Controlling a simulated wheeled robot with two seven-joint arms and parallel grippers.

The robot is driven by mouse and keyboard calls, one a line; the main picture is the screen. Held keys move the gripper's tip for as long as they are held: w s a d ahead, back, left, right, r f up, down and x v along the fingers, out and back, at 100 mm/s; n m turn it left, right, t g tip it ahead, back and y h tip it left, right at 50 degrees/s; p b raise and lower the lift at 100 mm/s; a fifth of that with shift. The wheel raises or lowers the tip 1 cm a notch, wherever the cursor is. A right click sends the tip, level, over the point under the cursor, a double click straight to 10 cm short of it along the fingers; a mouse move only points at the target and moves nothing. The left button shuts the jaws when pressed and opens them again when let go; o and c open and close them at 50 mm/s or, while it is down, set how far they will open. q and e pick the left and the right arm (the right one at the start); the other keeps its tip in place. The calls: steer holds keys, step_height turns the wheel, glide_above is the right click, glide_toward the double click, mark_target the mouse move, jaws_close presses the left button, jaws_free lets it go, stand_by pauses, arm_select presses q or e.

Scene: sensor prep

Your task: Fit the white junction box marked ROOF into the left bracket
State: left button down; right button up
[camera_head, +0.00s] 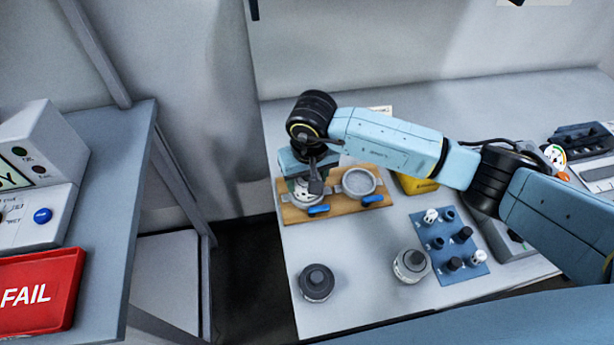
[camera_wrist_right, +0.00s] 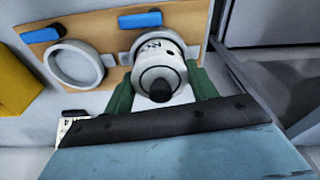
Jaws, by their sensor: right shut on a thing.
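The white junction box (camera_wrist_right: 160,68) is between the green fingers of my right gripper (camera_wrist_right: 162,88), which is shut on it. It has a dark knob on the near end and a black marking that I cannot read. In the head view, my right gripper (camera_head: 308,185) is over the left bracket (camera_head: 289,198) on the wooden board, hiding much of the box (camera_head: 305,196). In the wrist view, the box overlaps the left bracket's ring (camera_wrist_right: 136,45); I cannot tell how deep it sits. The right bracket (camera_head: 358,183) is an empty ring. My left gripper is not in view.
A dark round box (camera_head: 316,281) and a light round box (camera_head: 411,265) stand at the table front. A blue tray (camera_head: 432,232) holds several small plugs. A yellow object (camera_head: 416,184) is behind my right arm. A red FAIL tray (camera_head: 38,290) lies on the left table.

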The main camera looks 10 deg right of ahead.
steer(key=shift+f+b, duration=0.3)
stand_by(0.4)
steer(key=o, duration=0.9)
steer(key=shift+r+p, duration=1.7)
steer(key=shift+r, duration=1.8)
